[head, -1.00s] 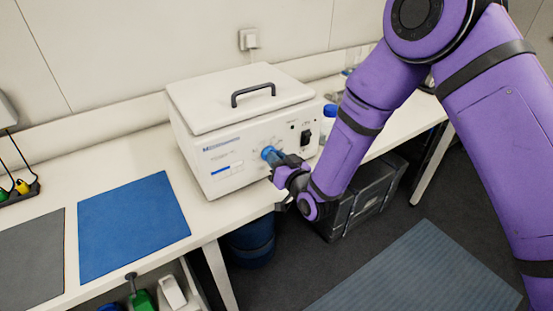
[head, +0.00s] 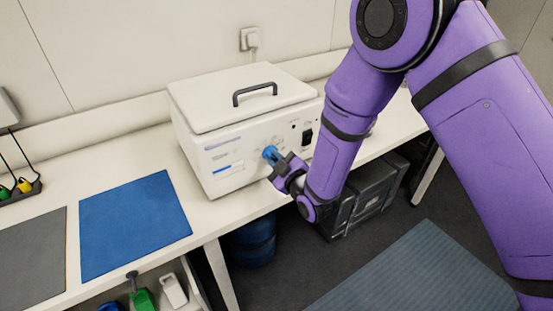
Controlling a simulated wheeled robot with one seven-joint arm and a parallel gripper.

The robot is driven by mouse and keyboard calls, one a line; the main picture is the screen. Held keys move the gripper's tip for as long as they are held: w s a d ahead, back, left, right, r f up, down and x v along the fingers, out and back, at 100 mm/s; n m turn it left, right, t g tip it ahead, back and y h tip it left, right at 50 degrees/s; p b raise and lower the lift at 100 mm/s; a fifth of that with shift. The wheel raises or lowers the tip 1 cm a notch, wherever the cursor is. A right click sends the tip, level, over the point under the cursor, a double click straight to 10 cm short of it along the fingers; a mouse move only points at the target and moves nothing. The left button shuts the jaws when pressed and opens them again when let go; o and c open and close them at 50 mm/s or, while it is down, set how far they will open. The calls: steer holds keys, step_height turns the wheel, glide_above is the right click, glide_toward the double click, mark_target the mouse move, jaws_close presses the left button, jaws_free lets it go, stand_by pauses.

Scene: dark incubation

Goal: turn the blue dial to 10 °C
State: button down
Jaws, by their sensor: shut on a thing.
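The blue dial (head: 270,153) is on the front panel of a white box-shaped incubator (head: 205,132) with a dark lid handle. My gripper (head: 277,160) is at the front panel, shut on the blue dial, and hides part of it. The marks around the dial are too small to read, so I cannot tell which temperature it points at. A small blue bar (head: 229,168) shows at the panel's lower left, and a black switch (head: 307,136) is at its right.
The incubator stands on a white bench (head: 140,150). A blue mat (head: 135,222) and a grey mat (head: 33,262) lie to its left. Below the bench are a dark crate (head: 362,205) and a blue bin (head: 252,245). A wall socket (head: 249,39) is behind.

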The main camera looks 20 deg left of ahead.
steer(key=shift+s+f+n, duration=0.1)
steer(key=shift+n, duration=1.9)
steer(key=c, duration=1.1)
jaws_free()
steer(key=shift+c, duration=0.2)
steer(key=v, duration=1)
steer(key=shift+s+d, duration=0.2)
steer(key=shift+d, duration=0.1)
